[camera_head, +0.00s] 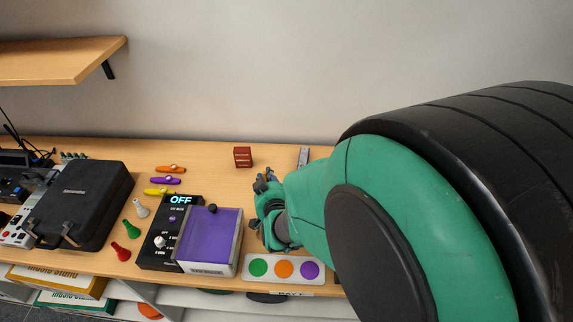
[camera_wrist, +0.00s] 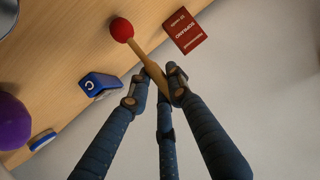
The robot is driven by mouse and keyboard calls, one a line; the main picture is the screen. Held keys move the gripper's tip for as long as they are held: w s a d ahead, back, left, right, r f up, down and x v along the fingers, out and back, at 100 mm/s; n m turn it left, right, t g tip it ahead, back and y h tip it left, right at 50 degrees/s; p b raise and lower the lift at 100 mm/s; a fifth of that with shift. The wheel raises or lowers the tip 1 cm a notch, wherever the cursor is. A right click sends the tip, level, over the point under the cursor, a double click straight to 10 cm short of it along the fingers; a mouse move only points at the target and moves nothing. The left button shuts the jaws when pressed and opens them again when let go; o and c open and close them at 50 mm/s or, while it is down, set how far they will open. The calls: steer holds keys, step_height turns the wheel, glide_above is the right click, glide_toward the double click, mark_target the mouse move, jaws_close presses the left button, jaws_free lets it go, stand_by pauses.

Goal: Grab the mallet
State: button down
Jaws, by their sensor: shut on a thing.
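The mallet (camera_wrist: 143,54) has a round red head and a light wooden handle. In the wrist view its head points up and left, and my gripper (camera_wrist: 157,82) is shut on the handle. The lower end of the handle is hidden by the fingers. In the head view my gripper (camera_head: 262,208) is over the wooden table, right of the purple-topped box. I cannot make out the mallet there, as my arm and gripper cover that spot.
A dark red box (camera_head: 243,157) stands near the wall; it shows in the wrist view (camera_wrist: 185,32) beside the mallet. A blue block (camera_wrist: 100,86) lies nearby. A purple-topped box (camera_head: 212,236), a black device (camera_head: 160,243), a tray of coloured discs (camera_head: 297,270) and a black case (camera_head: 85,200) crowd the front.

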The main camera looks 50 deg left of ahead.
step_height(320, 180, up, 10)
steer(key=shift+f+p, duration=0.2)
steer(key=shift+p, duration=0.9)
